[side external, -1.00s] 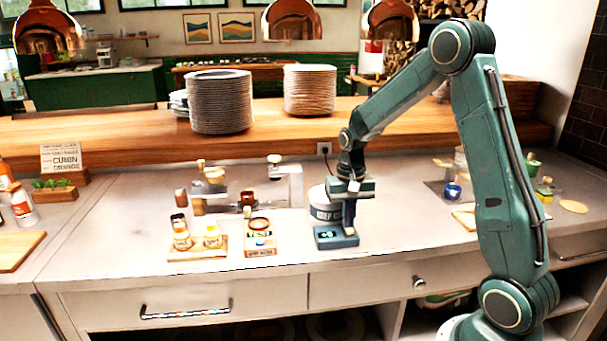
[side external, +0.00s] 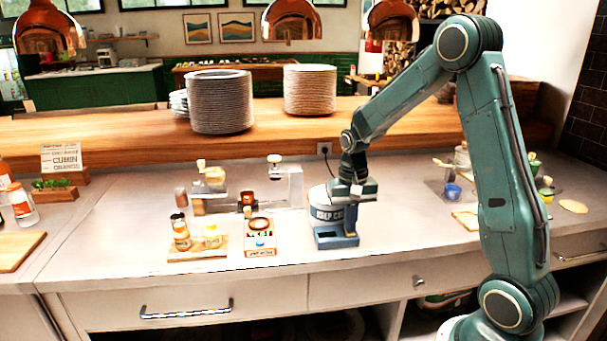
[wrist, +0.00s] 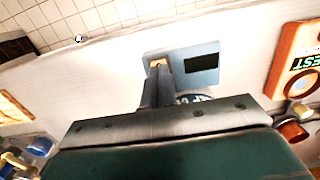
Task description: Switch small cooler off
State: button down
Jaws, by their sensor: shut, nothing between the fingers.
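The small cooler (side external: 328,243) is a blue unit on the counter, with a white tub (side external: 323,212) standing at its back. In the wrist view its blue top panel (wrist: 183,80) shows a dark display (wrist: 201,62) and a small pale tan switch (wrist: 157,63). The display shows no lit figures. My gripper (side external: 350,226) is shut and empty, pointing down over the right part of the cooler. In the wrist view its fingertips (wrist: 158,72) are right by the switch and partly cover it; I cannot tell if they touch it.
An orange-framed device (side external: 260,240) stands to the left of the cooler, and a wooden board with small jars (side external: 197,250) lies further left. A metal stand (side external: 290,185) is behind them. The counter just right of the cooler is clear.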

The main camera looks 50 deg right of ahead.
notch_tip(320, 180, up, 14)
jog(key=s+a, duration=0.1)
jog(key=shift+s+a, duration=0.4)
dwell(0.5)
jog(key=shift+a, duration=0.1)
jog(key=s+a+r+n+t, duration=0.3)
jog(key=s+a+n+t, duration=0.3)
jog(key=s+a+n, duration=0.3)
jog(key=s+a, duration=0.4)
jog(key=s, duration=0.2)
jog(key=shift+s, duration=0.4)
